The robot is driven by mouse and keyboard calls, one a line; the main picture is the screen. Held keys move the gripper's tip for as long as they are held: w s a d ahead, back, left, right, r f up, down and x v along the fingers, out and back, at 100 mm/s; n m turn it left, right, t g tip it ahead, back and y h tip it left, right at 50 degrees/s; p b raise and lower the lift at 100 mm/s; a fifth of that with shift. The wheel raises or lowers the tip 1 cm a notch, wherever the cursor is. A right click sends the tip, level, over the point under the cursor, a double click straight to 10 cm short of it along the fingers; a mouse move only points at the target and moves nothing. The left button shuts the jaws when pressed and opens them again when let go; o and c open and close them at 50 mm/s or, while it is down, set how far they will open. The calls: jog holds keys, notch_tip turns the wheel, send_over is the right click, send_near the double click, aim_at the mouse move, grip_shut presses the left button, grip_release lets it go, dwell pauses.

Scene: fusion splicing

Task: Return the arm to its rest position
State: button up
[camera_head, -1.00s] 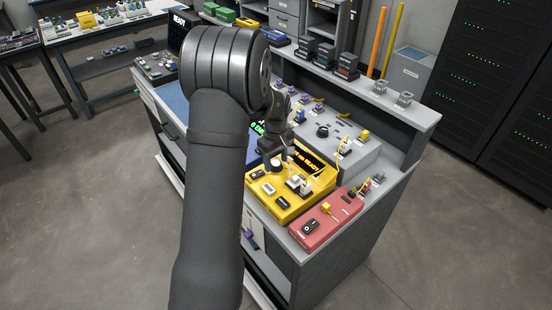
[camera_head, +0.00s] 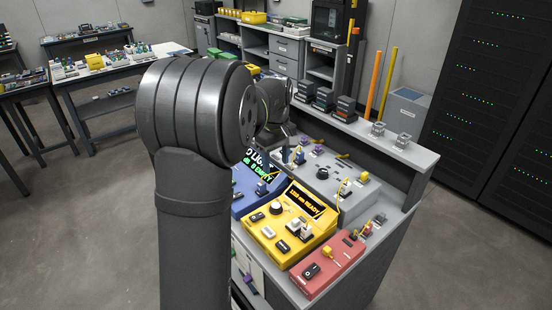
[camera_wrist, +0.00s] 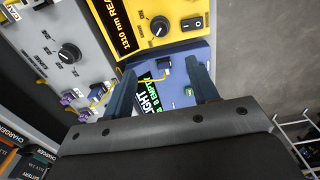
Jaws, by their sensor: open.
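My gripper shows in the wrist view (camera_wrist: 165,92) with its two fingers spread apart and nothing between them. It hangs above the blue device (camera_wrist: 188,65), whose green and white display is partly covered by a finger. My arm's large dark links fill the left middle of the head view and hide part of the bench.
The yellow device (camera_head: 269,233), with a lit display, stands beside the blue device (camera_head: 243,200). A red box (camera_head: 335,263) is at the front right. A grey unit (camera_head: 345,200) with a knob stands behind. Black chargers (camera_head: 343,108) line the raised shelf. Open floor lies left.

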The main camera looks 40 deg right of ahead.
aim_at(276, 205)
jog(key=shift+r, duration=0.3)
dwell(0.4)
notch_tip(276, 205, down, 18)
jog(key=shift+r, duration=0.2)
dwell(0.3)
jog(key=shift+r, duration=0.1)
